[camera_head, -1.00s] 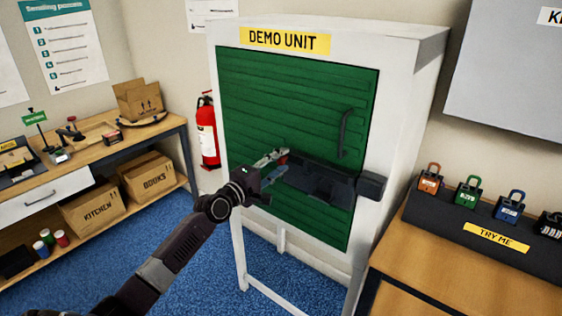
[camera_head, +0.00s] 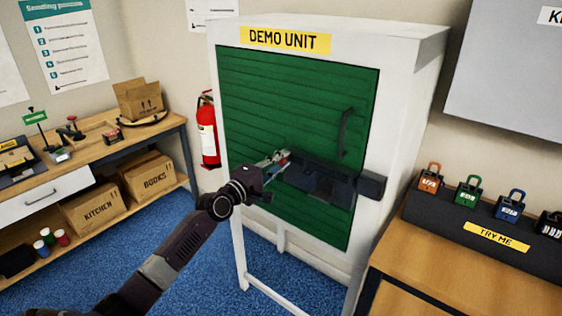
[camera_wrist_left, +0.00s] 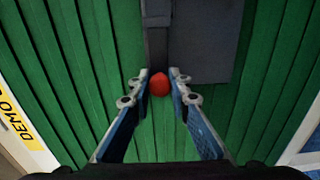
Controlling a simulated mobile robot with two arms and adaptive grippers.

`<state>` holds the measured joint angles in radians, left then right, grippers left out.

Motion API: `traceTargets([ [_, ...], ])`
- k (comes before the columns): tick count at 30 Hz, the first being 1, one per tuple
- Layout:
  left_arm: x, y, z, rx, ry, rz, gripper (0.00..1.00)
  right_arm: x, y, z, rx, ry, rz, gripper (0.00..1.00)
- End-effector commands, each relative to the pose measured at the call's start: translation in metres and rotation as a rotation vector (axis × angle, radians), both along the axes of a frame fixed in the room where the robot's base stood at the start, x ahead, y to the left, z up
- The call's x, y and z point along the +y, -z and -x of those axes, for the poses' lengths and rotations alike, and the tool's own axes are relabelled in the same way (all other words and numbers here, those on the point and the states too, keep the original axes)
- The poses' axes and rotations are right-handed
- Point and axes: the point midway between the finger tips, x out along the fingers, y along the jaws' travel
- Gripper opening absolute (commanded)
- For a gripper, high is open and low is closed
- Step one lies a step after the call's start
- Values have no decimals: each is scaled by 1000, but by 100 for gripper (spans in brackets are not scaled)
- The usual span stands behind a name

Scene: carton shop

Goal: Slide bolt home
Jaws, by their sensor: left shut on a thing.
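The dark bolt (camera_head: 318,180) is mounted across the green door (camera_head: 290,95) of the demo unit. A dark block (camera_head: 371,185) sits on the white frame to its right. In the left wrist view, the bolt's red knob (camera_wrist_left: 160,83) is between my fingertips, below the dark bolt plate (camera_wrist_left: 200,40). My left gripper (camera_head: 286,157) is at the bolt's left end, shut on the red knob; it also shows in the left wrist view (camera_wrist_left: 159,82). The fingers partly hide the knob in the head view. My right gripper is not in view.
A door handle (camera_head: 344,132) stands out above the bolt. A bench with padlocks (camera_head: 467,193) is at the right. A workbench (camera_head: 90,150) with cartons is at the left, near a fire extinguisher (camera_head: 208,130). Blue floor is open between.

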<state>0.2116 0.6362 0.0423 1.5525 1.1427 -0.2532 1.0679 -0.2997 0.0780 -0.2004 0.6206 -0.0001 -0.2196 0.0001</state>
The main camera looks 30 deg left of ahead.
Motion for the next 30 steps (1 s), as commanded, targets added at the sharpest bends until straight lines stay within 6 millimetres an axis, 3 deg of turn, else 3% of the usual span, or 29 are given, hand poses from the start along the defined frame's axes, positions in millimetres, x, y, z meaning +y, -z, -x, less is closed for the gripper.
traceTargets([
  [12,-39,-2,3,4,2,4,0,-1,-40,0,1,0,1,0],
  [24,-46,2,4,3,4,1,0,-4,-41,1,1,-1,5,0],
  [25,-46,2,4,3,4,1,18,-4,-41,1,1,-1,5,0],
  [30,-46,1,3,3,3,1,35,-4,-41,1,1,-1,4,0],
])
